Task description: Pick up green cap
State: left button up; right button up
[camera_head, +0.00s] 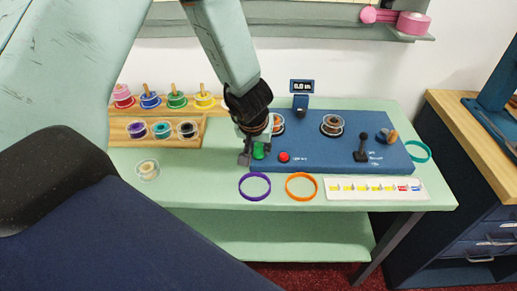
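A small green cap-like piece (259,151) shows at the left end of the blue console (325,156), left of a red button (284,157). My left gripper (254,150) points down from above, right at the green piece and partly covering it. One grey fingertip shows just left of the green piece. The other finger is hard to make out, so I cannot tell whether the gripper is open or touches the piece. My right gripper is not in view.
A wooden rack (195,116) with coloured spools stands at the left. A purple ring (254,186) and an orange ring (301,186) lie in front of the console, beside a label strip (377,189). A cream spool (148,169) sits at the left on the green counter (200,187).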

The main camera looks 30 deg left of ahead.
pick_arm(q)
jog(key=shift+d, duration=0.1)
jog(key=shift+c, duration=0.5)
jog(key=shift+c, duration=0.3)
